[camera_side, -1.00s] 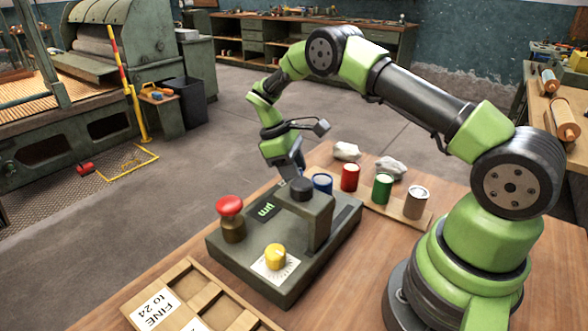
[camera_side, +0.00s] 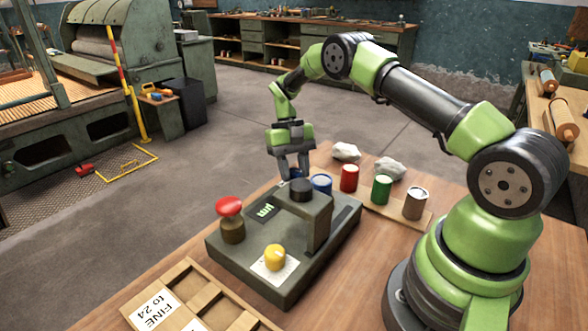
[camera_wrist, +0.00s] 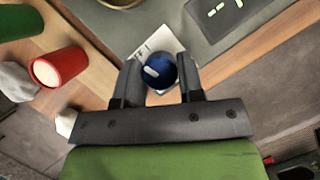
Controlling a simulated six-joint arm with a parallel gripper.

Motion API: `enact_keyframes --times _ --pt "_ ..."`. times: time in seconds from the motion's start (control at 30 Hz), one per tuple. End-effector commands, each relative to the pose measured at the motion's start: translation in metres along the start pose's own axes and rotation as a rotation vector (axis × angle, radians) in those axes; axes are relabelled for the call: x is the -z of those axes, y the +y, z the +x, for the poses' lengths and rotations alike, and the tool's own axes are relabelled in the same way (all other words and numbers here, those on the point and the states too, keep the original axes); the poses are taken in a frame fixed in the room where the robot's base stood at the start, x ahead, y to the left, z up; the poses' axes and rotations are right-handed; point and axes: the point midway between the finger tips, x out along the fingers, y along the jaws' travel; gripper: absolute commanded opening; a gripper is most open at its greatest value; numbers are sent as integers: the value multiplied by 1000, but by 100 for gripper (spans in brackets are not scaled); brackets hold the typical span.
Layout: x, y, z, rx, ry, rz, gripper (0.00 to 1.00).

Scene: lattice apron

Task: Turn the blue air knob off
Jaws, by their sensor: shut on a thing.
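The blue air knob (camera_wrist: 161,72) is a round blue knob with a short white pointer mark, on a white card (camera_wrist: 158,42) in the wrist view. My gripper (camera_wrist: 158,82) has one finger on each side of the knob and is shut on it. In the side view my gripper (camera_side: 293,170) points down at the far edge of the grey-green control box (camera_side: 235,258). There the blue knob shows only as a small dark blue patch between the fingertips, mostly hidden.
The box carries a red mushroom button (camera_side: 230,206), a yellow knob (camera_side: 275,257) and a raised arch with a black cap (camera_side: 301,189). A wooden tray (camera_side: 178,290) lies in front.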

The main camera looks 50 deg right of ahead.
Motion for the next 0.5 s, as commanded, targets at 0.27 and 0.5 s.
enact_keyframes --times 0.27,0.5 --pt "0 0 -1 65 2 151 12" --pt "0 1 -1 91 3 213 12"
